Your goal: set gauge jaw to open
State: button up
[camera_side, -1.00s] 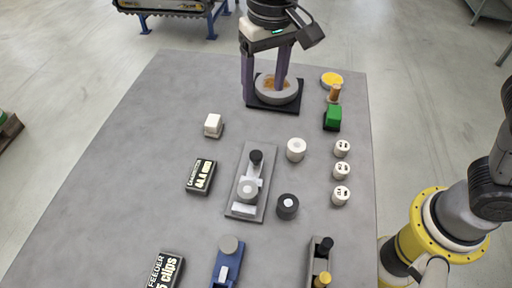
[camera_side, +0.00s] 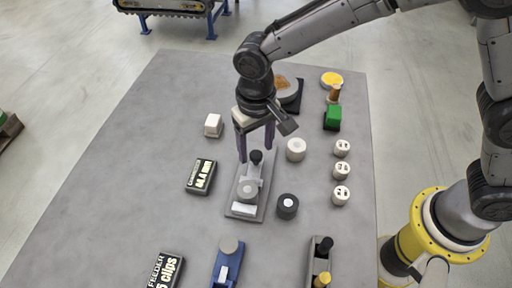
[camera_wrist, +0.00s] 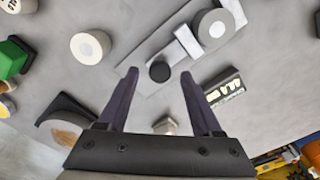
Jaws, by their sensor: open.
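A grey plate fixture (camera_side: 236,210), which I take for the gauge, lies mid-table with a black knob (camera_side: 256,157) at its far end. A light grey round piece (camera_side: 247,188) and a pale bar (camera_side: 243,209) sit nearer its front end. My gripper (camera_side: 255,153) points down, open, with its fingers on either side of the knob in the picture. In the wrist view the knob (camera_wrist: 160,72) lies between the fingertips (camera_wrist: 160,75). Nothing is held. I cannot tell whether the fingers touch the knob or how low they are.
A white cylinder (camera_side: 296,149) and a dark cylinder (camera_side: 288,206) stand close to the right of the plate. A dark labelled box (camera_side: 200,177) lies to its left. Blue (camera_side: 227,262) and dark grey (camera_side: 320,262) fixtures lie nearer the front.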

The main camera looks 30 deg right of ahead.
jog(key=shift+f, duration=0.65)
grip_shut()
jog(key=shift+r, duration=0.1)
dwell(0.9)
